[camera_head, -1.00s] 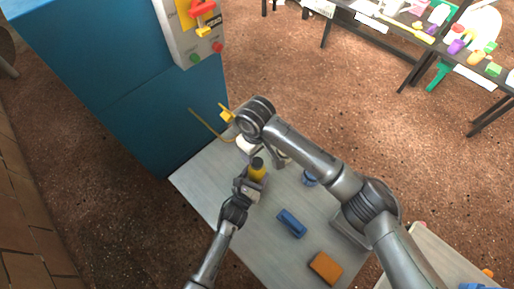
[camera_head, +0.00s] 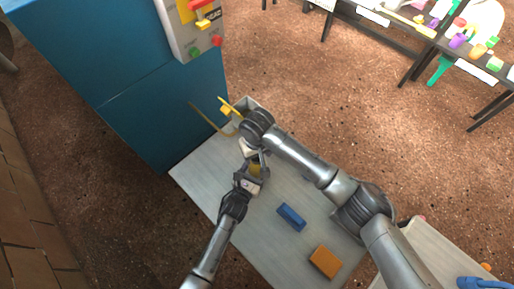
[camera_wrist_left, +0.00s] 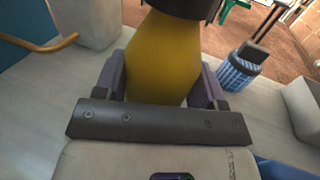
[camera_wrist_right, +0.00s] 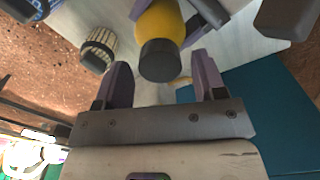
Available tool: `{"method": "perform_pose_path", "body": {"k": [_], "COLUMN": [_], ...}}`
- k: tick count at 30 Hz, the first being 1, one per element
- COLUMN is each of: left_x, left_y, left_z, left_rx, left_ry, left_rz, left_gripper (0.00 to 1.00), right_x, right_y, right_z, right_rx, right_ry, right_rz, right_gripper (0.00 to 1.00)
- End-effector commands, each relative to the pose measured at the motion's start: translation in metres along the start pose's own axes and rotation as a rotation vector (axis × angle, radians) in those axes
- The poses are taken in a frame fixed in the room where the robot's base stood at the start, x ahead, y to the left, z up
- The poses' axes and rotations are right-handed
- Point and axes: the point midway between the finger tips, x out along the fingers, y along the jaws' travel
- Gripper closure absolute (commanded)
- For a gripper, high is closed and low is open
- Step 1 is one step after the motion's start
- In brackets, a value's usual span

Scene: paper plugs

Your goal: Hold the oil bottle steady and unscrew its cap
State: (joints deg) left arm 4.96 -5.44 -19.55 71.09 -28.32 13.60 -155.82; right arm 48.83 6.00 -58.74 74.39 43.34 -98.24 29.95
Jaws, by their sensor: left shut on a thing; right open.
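The oil bottle is yellow with a dark cap and stands on the grey table (camera_head: 208,180). In the head view the bottle (camera_head: 255,170) is partly hidden by my right arm. My left gripper (camera_wrist_left: 153,82) is shut around the yellow body of the bottle (camera_wrist_left: 160,55). My right gripper (camera_wrist_right: 160,85) is open. In the right wrist view the dark cap (camera_wrist_right: 160,60) lies just ahead of its fingers, roughly centred between them, and the fingers look apart from it. In the left wrist view the cap's top is cut off by the frame edge.
A blue block (camera_head: 291,217) and an orange block (camera_head: 325,262) lie on the table. A blue checked container (camera_wrist_left: 237,72) stands near the bottle. A yellow hooked piece (camera_head: 228,107) is by the blue cabinet (camera_head: 150,100). The table's left front is clear.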

Motion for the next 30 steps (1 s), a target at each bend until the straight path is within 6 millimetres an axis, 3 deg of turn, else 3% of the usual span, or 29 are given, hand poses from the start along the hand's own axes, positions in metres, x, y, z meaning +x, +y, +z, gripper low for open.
{"method": "perform_pose_path", "body": {"k": [15, 30], "left_x": [-0.0002, -0.0002], "left_y": [0.0000, 0.0000], "left_z": [-0.0004, -0.0004], "left_rx": [0.000, 0.000], "left_ry": [0.001, 0.001], "left_rz": [0.000, 0.000], "left_gripper": [1.00, 1.00], "right_x": [0.0114, 0.0112], "right_y": [-0.0002, -0.0001], "right_z": [0.0003, 0.0002], "right_rx": [-0.001, -0.001], "right_ry": [0.000, 0.000], "right_rz": [0.000, 0.000], "right_gripper": [0.37, 0.85]}}
